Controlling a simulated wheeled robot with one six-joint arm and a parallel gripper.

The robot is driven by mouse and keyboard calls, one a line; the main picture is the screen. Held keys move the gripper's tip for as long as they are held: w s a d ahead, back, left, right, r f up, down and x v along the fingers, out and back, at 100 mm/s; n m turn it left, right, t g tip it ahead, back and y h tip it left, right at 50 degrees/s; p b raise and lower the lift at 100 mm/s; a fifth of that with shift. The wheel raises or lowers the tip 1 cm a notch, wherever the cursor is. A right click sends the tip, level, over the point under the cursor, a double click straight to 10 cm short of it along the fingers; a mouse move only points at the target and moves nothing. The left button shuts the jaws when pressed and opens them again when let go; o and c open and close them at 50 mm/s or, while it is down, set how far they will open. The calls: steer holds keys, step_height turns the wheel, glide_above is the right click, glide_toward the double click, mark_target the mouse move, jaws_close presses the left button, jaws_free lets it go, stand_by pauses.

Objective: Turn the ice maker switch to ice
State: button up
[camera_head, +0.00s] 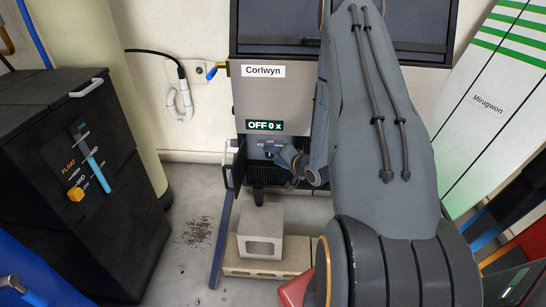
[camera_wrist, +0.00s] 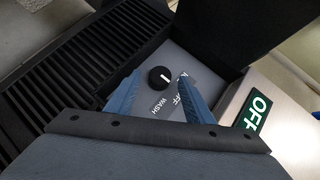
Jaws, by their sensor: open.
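The ice maker (camera_head: 255,100) is a silver and black machine with a "Corlwyn" label. Its green display (camera_head: 264,126) reads "OFF 0 x". In the wrist view its switch (camera_wrist: 160,77) is a round black knob with a white mark, on a grey panel. "WASH" and part of "OFF" show beside it; another label is mostly hidden behind a finger. My gripper (camera_head: 272,149) is in front of the panel in the head view. In the wrist view my gripper (camera_wrist: 160,75) is open, its two blue fingers either side of the knob in the picture. I cannot tell whether they touch it.
A small black door (camera_head: 238,166) stands open left of the panel. A black slatted grille (camera_wrist: 60,80) lies beside the panel. Grey blocks (camera_head: 262,232) sit on the floor below. A black cabinet (camera_head: 120,215) stands at left, and a white "Mirugwon" panel (camera_head: 490,110) at right.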

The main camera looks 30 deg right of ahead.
steer(key=shift+w+f, duration=0.2)
steer(key=shift+w, duration=0.3)
steer(key=c, duration=1)
steer(key=shift+c, duration=0.2)
